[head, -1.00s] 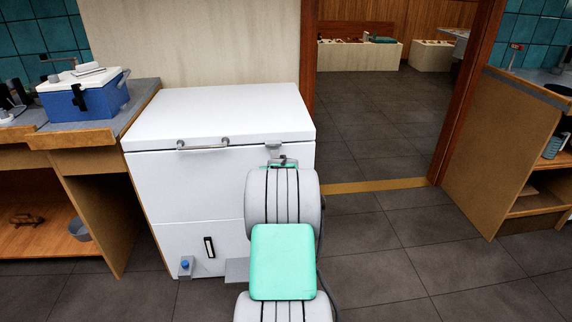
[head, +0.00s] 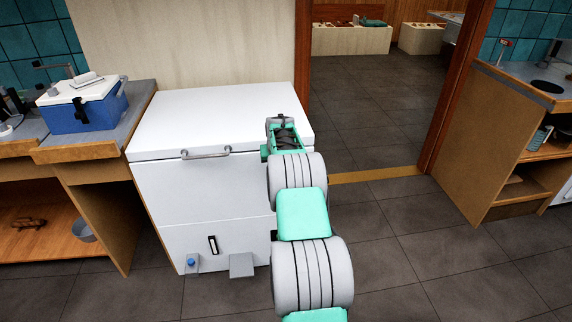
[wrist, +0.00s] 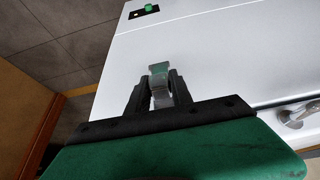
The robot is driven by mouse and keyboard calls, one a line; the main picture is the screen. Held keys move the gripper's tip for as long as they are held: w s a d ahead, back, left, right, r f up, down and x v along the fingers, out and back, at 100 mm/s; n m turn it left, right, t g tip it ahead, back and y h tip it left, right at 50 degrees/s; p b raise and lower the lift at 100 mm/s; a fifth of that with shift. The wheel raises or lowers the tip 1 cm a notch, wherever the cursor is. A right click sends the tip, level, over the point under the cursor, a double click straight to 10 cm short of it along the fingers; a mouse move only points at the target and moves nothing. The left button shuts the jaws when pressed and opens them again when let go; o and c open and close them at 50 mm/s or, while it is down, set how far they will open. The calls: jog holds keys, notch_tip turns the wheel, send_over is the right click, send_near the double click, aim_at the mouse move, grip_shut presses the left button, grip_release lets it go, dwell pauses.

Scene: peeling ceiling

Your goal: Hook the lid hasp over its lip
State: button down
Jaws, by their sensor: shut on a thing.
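The white chest freezer (head: 200,190) stands ahead with its lid (head: 215,112) down. My gripper (head: 282,122) is at the front right part of the lid edge in the head view, where my arm hides the hasp. In the wrist view my gripper (wrist: 160,88) has its two dark fingers shut on a grey metal piece, the hasp (wrist: 159,70), which sticks out a little past the fingertips. The lip is not clearly visible, and I cannot tell whether the hasp is over it.
A metal bar handle (head: 206,153) is on the freezer front, left of my gripper. A blue cooler (head: 85,108) sits on the counter at left. A grey pedal-like block (head: 242,265) is low at the front. Open floor (head: 375,235) lies to the right.

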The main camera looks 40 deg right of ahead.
dwell(0.3)
jog(key=c, duration=1.2)
grip_release()
jog(key=shift+o, duration=0.2)
jog(key=v, duration=0.7)
jog(key=shift+r, duration=0.35)
jog(key=shift+s, duration=0.1)
jog(key=s+a+r+n+p, duration=0.1)
jog(key=s+a+r, duration=0.25)
jog(key=a, duration=0.35)
jog(key=s+a+r+n+y+p, duration=0.1)
jog(key=s+a+r, duration=0.1)
jog(key=a+r, duration=0.45)
jog(key=s+a+r+n+p, duration=0.1)
jog(key=s+a+r+p, duration=0.15)
jog(key=a, duration=0.65)
jog(key=s+a+n+p, duration=0.1)
jog(key=s+a, duration=0.6)
jog(key=s, duration=0.3)
jog(key=s+a+n+g+y+p, duration=0.1)
jog(key=s+a+n, duration=0.1)
jog(key=s+a, duration=0.6)
jog(key=s, duration=0.3)
jog(key=shift+f, duration=0.4)
